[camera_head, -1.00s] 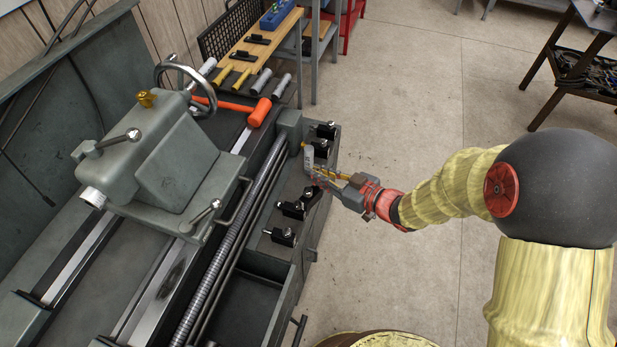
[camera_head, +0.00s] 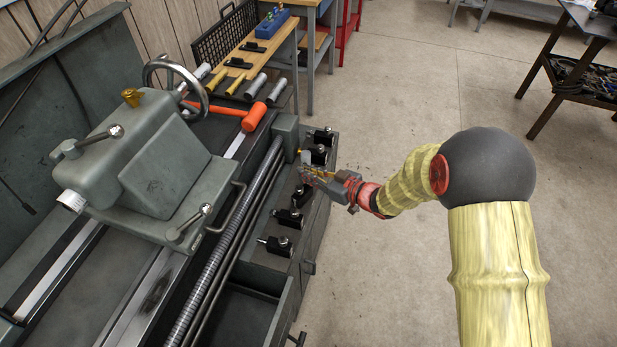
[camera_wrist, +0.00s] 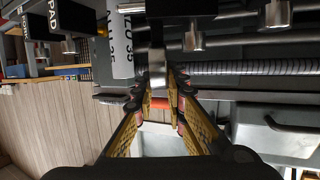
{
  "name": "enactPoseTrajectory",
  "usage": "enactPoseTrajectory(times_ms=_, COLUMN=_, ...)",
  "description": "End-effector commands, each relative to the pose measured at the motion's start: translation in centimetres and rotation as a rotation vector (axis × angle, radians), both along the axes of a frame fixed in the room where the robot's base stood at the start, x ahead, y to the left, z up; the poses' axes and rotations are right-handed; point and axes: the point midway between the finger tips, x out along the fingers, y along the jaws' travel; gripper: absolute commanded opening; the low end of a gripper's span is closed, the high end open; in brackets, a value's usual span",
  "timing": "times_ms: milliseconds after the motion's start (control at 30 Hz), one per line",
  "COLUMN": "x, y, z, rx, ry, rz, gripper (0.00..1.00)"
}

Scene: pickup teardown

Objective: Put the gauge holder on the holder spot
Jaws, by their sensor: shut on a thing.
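My gripper (camera_head: 312,174) is over the ledge along the right side of the lathe, close to the small black holders. In the wrist view its yellow-padded fingers (camera_wrist: 158,108) are closed around a grey metal stem (camera_wrist: 157,70), which I take for the gauge holder. In the head view a small pale grey piece (camera_head: 305,157) shows at the fingertips; its shape is too small to make out. A white surface lettered "LO 35" (camera_wrist: 124,45) lies beside the stem in the wrist view. I cannot tell which mark is the holder spot.
Black holders stand on the ledge behind (camera_head: 322,136) and in front (camera_head: 277,245) of my gripper. An orange hammer (camera_head: 253,117) lies on the lathe. A wooden bench (camera_head: 250,57) stands at the back. The floor (camera_head: 400,95) to the right is open.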

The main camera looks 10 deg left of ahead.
Motion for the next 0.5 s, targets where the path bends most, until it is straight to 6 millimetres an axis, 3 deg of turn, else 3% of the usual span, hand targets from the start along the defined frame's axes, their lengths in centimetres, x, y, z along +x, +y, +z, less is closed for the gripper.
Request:
enactPoseTrajectory(times_ms=100, x=0.10, y=0.04, z=-1.13, rx=0.003, ry=-0.004, rz=0.001, gripper=0.00)
enactPoseTrajectory(times_ms=500, x=0.10, y=0.02, z=-1.38, rx=0.003, ry=-0.004, rz=0.000, gripper=0.00)
